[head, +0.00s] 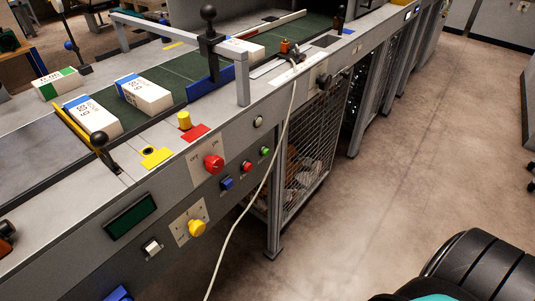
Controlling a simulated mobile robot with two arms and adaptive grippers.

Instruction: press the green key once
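The green key (265,151) is a small round button on the grey front panel (180,190) of the conveyor machine. It is the rightmost of a slanting row, with a red key (247,167) and a blue key (227,183) to its left. A pale cable hangs down the panel close by the green key and does not cover it. Neither of my grippers is in view. I cannot tell from this view whether the key is pressed in.
A large red knob (214,165) and a yellow knob (196,227) sit on the same panel. White wrapped reams (144,95) lie on the green belt above. A wire-mesh cage (310,150) stands below the panel.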

